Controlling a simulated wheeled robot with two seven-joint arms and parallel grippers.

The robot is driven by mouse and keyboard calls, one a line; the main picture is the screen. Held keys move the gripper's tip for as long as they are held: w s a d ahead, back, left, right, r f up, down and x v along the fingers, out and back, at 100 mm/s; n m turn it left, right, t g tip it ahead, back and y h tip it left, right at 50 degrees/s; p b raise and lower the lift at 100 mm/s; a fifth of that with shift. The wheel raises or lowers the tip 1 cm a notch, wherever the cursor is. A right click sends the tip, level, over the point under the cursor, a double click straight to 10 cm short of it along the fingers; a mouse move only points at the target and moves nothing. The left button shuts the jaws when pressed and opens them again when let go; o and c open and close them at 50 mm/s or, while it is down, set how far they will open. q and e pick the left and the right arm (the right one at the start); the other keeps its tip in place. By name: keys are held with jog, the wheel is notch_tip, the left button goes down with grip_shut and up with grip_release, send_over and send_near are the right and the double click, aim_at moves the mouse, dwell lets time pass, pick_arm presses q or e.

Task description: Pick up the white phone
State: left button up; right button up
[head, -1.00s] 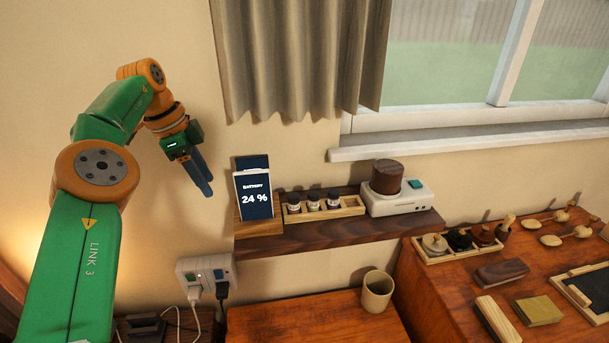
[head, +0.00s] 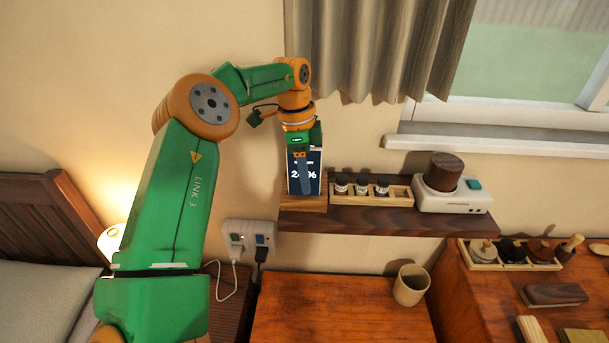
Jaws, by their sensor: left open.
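The white phone (head: 315,174) stands upright on a wooden stand (head: 303,204) at the left end of the wall shelf. It has a pale edge, and its dark screen shows a battery percentage, partly covered. My left gripper (head: 304,188) points down in front of the phone and hides the middle of its screen. Its fingers are open but overlap in this view, with nothing seen between them. I cannot tell whether they touch the phone. My right gripper is out of view.
On the shelf (head: 400,222), a wooden rack (head: 399,194) of small bottles stands just right of the phone, then a white device (head: 453,199). Below are a desk (head: 335,310) with a cup (head: 411,284) and a wall socket (head: 247,236). A curtain (head: 375,50) hangs above.

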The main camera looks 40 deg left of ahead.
pick_arm(q)
jog(key=shift+w, duration=0.1)
jog(key=shift+c, duration=0.4)
grip_shut()
dwell(0.8)
